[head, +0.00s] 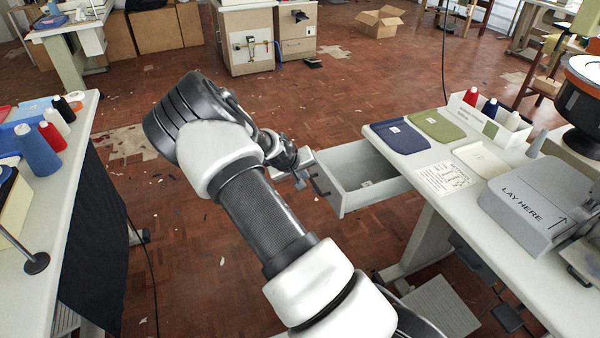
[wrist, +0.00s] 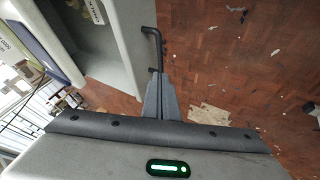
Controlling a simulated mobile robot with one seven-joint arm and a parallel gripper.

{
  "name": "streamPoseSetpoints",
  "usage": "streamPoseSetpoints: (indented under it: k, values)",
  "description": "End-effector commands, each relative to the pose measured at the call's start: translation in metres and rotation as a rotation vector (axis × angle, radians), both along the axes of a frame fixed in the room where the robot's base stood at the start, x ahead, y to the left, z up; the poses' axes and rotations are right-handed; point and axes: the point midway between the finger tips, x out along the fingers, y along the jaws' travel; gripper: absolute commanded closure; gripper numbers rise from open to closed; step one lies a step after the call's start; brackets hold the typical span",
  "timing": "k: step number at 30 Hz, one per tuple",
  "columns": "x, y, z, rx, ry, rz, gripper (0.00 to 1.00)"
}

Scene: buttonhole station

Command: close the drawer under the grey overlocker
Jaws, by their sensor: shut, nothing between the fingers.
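The drawer (head: 365,190) is pale grey and stands open, pulled out to the left from under the right-hand table. A small pale item lies inside it. Its dark bar handle (head: 319,182) is on the front; the handle also shows in the wrist view (wrist: 152,48). The grey overlocker (head: 535,205), marked "LAY HERE", sits on the table to the right. My gripper (head: 301,178) is at the drawer front, beside the handle. In the wrist view its fingers (wrist: 162,78) are together and empty, close to one handle end; I cannot tell whether they touch it.
The right table (head: 415,170) holds blue and green folded cloths (head: 437,126) and a box of thread cones (head: 488,115). A left table (head: 85,110) has more cones and a dark hanging cloth (head: 95,230).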

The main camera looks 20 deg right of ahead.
Motion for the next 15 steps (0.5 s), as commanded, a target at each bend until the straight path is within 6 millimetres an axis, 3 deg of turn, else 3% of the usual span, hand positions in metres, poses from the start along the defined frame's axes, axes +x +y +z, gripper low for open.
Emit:
streamPoseSetpoints:
  k: [1,6,15]
  values:
    - [0.004,-0.007,-0.013,-0.001,0.002,-0.001,1.0]
    - [0.017,-0.024,-0.037,0.0,0.0,-0.002,1.0]
    - [0.017,-0.056,-0.032,0.001,-0.001,-0.002,1.0]
